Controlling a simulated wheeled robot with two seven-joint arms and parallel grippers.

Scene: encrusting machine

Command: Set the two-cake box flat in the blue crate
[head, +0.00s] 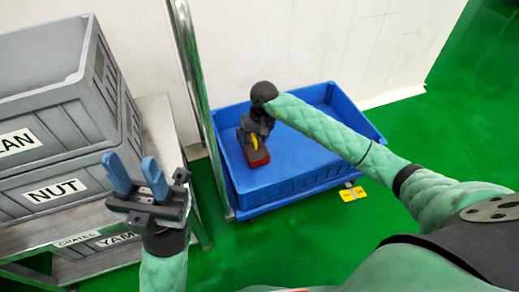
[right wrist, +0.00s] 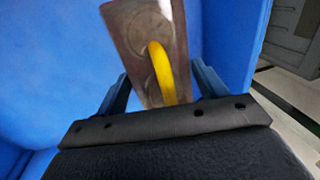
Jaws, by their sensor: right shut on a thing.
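The blue crate (head: 300,184) stands low on the floor, open at the top. My right gripper (head: 257,138) reaches down inside its left part and is shut on the two-cake box (head: 258,160), which shows a red edge and a yellow curved piece on top. In the right wrist view the box (right wrist: 130,28) lies between the fingers, with two round shapes and the yellow piece on its brownish face. Whether it touches the crate floor cannot be told. My left gripper (head: 137,178) is open and empty, left of the crate, its blue fingers apart.
Grey crates labelled NUT (head: 60,188) and LAN (head: 40,75) are stacked on a metal table (head: 158,115) at the left. A metal post (head: 200,95) stands between table and blue crate. The crate's middle and right are free.

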